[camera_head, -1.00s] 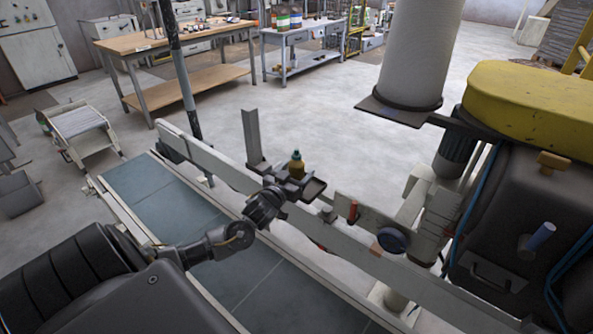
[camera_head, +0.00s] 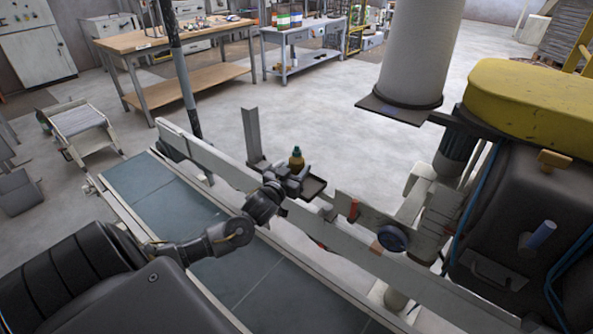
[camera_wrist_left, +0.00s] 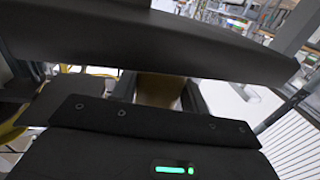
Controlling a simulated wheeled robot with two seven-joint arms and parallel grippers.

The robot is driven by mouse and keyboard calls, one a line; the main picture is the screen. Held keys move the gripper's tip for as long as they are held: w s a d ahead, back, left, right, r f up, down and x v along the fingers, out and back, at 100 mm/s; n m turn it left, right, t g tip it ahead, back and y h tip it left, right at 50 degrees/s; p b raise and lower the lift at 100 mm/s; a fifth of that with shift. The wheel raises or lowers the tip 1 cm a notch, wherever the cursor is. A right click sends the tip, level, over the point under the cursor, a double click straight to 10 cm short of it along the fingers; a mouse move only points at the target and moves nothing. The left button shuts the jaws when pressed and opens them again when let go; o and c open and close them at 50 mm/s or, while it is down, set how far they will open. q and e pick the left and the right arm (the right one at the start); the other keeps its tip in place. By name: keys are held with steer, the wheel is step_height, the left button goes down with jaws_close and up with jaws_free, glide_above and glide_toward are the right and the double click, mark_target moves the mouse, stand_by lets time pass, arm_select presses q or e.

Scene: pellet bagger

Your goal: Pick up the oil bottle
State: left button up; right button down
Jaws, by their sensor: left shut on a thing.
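The oil bottle (camera_head: 296,158) is small, with a yellowish body and a dark green cap. It stands upright at a small dark tray (camera_head: 313,188) beside the conveyor's side rail. My left gripper (camera_head: 293,173) reaches over the rail and is shut on the bottle. The gripper hides the bottle's lower part, so I cannot tell whether its base touches the tray. In the left wrist view, a brownish-yellow part of the bottle (camera_wrist_left: 160,90) shows between dark gripper parts. My right gripper is not in view.
The conveyor belt (camera_head: 140,190) and its pale side rail (camera_head: 225,165) run under my left arm. A grey upright post (camera_head: 252,137) stands left of the bottle. A large machine with a yellow top (camera_head: 530,110) fills the right side. Open floor lies behind the rail.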

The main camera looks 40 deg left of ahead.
arm_select(q)
step_height(320, 180, up, 3)
steer(key=shift+f, duration=0.15)
steer(key=s+r, duration=0.9)
steer(key=s, duration=0.5)
steer(key=shift+r+b, duration=0.35)
steer(key=shift+b, duration=0.1)
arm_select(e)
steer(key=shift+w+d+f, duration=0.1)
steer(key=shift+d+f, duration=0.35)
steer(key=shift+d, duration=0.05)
arm_select(q)
steer(key=shift+a, duration=0.1)
